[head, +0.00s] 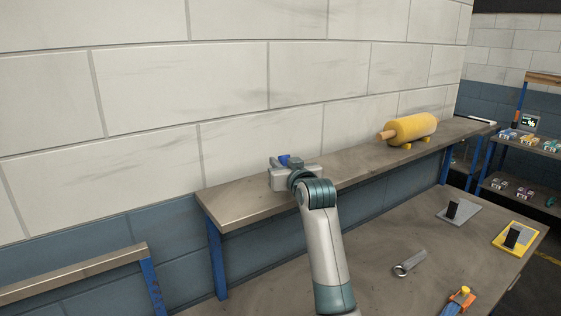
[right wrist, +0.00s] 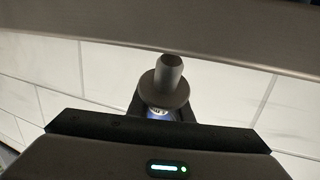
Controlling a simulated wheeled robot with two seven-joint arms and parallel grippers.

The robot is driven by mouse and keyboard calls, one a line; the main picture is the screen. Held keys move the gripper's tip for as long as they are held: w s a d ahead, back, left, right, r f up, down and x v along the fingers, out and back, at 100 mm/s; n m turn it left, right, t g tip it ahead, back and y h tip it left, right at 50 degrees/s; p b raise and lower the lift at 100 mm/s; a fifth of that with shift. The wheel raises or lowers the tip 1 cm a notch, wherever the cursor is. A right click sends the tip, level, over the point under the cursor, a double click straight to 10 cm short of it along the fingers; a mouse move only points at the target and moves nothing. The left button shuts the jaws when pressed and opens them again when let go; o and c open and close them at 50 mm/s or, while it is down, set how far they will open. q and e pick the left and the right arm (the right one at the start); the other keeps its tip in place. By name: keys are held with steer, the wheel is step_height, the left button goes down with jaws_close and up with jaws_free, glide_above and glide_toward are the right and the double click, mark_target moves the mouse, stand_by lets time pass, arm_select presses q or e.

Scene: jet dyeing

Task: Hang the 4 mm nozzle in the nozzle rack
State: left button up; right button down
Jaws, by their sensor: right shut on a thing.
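My right gripper (head: 284,161) is above the raised shelf against the wall, near its left part. In the right wrist view it is shut on a grey nozzle (right wrist: 165,80) with a round flange, a narrower tube end and a blue band (right wrist: 158,113). In the head view only a small blue part (head: 285,159) shows at the fingers; the rest of the nozzle is hidden or too small to tell. A grey-brown bar or edge (right wrist: 200,40) crosses the top of the wrist view, close to the tube end. I cannot make out the nozzle rack. My left gripper is not in view.
The lower table holds a wrench (head: 410,263), a grey stand (head: 464,214), a yellow stand (head: 508,245) and an orange-yellow item (head: 460,300). The tiled wall is close behind my gripper.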

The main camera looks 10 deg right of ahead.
steer(key=c, duration=1.6)
jaws_free()
steer(key=shift+f, duration=0.1)
steer(key=s+b, duration=0.1)
steer(key=s, duration=0.2)
steer(key=s+b, duration=0.1)
steer(key=s, duration=0.3)
steer(key=s+r+b, duration=0.1)
steer(key=s, duration=0.2)
steer(key=shift+s+d+r, duration=0.1)
steer(key=shift+s+d, duration=0.2)
steer(key=shift+d, duration=0.1)
steer(key=shift+s+r+b, duration=0.1)
steer(key=shift+s+b, duration=0.2)
steer(key=shift+s, duration=0.4)
